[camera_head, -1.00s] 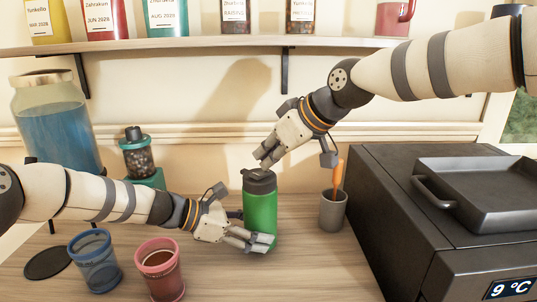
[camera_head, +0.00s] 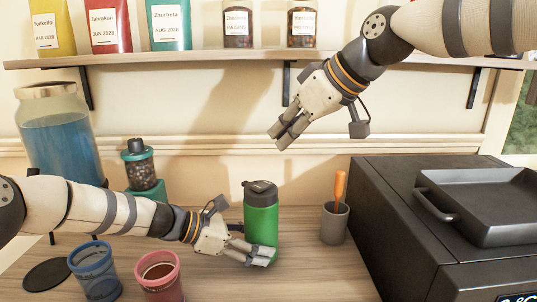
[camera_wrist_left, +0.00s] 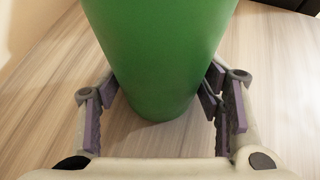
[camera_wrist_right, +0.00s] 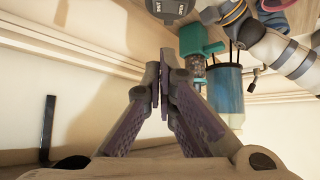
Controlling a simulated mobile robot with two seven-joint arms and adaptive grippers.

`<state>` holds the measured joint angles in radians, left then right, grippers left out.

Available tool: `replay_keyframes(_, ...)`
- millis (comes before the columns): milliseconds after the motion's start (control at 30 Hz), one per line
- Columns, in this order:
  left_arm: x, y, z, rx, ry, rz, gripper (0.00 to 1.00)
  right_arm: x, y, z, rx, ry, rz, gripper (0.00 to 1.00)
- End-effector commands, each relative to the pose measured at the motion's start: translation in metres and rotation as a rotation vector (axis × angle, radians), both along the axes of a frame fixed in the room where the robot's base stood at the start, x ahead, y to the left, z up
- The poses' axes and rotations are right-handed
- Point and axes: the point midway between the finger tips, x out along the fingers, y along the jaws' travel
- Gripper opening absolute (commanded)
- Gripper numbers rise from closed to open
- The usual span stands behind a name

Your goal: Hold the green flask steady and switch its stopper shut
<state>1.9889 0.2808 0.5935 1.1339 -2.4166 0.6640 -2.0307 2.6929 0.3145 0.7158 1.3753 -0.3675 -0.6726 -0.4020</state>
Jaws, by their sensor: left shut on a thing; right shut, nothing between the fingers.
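The green flask (camera_head: 261,224) stands upright on the wooden counter, with a dark grey lid (camera_head: 260,191) on top. My left gripper (camera_head: 254,250) is shut around the lower part of the flask. In the left wrist view the green body (camera_wrist_left: 158,50) sits between the fingers. My right gripper (camera_head: 280,135) is shut and empty, in the air above the lid and clear of it. In the right wrist view its fingertips (camera_wrist_right: 165,62) are together, with part of the dark lid (camera_wrist_right: 168,8) at the top edge. I cannot tell the stopper's exact position.
A grey cup with an orange-handled tool (camera_head: 335,218) and a black oven with a tray (camera_head: 480,205) stand to the right. A blue cup (camera_head: 95,270), a red cup (camera_head: 161,277) and a large blue jar (camera_head: 58,140) are left. A shelf (camera_head: 190,55) runs above.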

Motion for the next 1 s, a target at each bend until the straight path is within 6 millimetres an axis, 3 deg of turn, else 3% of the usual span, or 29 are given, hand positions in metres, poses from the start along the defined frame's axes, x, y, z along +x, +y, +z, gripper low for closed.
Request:
replay_keyframes(233, -0.001, -0.001, -0.001, 0.0, 0.001, -0.002, 0.45, -0.015, -0.023, 0.027, -0.001, -0.001, 0.0, 0.0)
replay_keyframes(700, -0.001, -0.001, 0.0, -0.001, 0.0, -0.003, 0.45, -0.018, -0.027, 0.031, -0.001, 0.001, 0.0, 0.0)
replay_keyframes(733, -0.001, -0.001, 0.0, -0.001, 0.0, -0.003, 0.65, -0.018, -0.027, 0.031, -0.001, 0.001, 0.0, 0.0)
replay_keyframes(800, -0.001, -0.001, 0.0, -0.001, 0.0, -0.003, 0.81, -0.018, -0.027, 0.031, -0.001, 0.001, 0.0, 0.0)
replay_keyframes(1000, -0.001, -0.001, 0.0, -0.001, 0.0, -0.003, 0.84, -0.018, -0.027, 0.031, -0.001, 0.001, 0.0, 0.0)
